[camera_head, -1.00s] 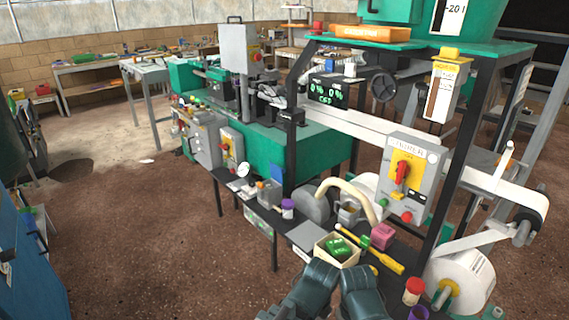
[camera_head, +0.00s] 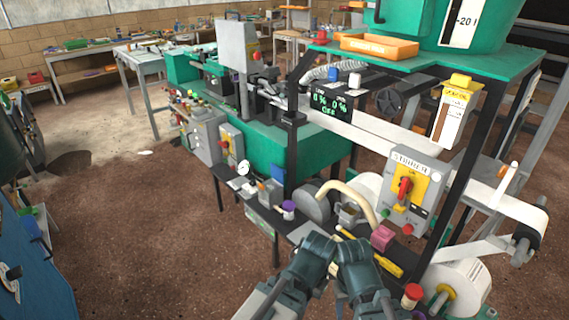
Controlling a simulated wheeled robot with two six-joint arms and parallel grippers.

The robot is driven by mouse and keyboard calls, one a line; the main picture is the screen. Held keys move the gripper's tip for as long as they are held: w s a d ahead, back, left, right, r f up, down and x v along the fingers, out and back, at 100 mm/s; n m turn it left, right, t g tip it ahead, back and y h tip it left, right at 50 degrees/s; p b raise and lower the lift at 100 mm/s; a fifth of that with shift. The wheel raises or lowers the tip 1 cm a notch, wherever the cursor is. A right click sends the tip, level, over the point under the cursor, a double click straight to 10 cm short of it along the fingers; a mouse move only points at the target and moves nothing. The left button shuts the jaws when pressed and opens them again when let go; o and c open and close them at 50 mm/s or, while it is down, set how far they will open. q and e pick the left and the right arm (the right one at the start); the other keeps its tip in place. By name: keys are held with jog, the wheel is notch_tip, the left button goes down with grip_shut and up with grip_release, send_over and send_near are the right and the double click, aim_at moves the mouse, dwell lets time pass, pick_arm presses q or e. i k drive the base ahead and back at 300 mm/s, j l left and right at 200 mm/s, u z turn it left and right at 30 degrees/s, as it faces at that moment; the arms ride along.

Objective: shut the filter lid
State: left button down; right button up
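I cannot clearly pick out a filter lid. On the low black shelf stand a grey rounded housing (camera_head: 312,206) with a beige hose (camera_head: 352,198) arching beside it, and a small grey open-looking container (camera_head: 349,214). Whether either is the filter, and how any lid stands, is too small to tell. My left gripper (camera_head: 318,241) and my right gripper (camera_head: 350,241) are close together at the front of this shelf, nearer to me than the container. Their fingers are too dark and foreshortened to show whether they are open. They hide part of the shelf.
A pink block (camera_head: 383,238), a yellow tool (camera_head: 385,264) and a red-capped jar (camera_head: 411,296) lie right of my arms. A grey switch box (camera_head: 409,190) with a red knob stands above them. A white roll (camera_head: 460,287) is at right. Open brown floor (camera_head: 150,230) lies left.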

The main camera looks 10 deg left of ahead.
aim_at(277, 173)
jog(key=i+j, duration=0.35)
jog(key=i, duration=0.15)
jog(key=i+j, duration=0.4)
jog(key=i, duration=0.15)
jog(key=i+j, duration=0.35)
jog(key=i, duration=0.15)
jog(key=i+j, duration=0.4)
jog(key=i, duration=0.1)
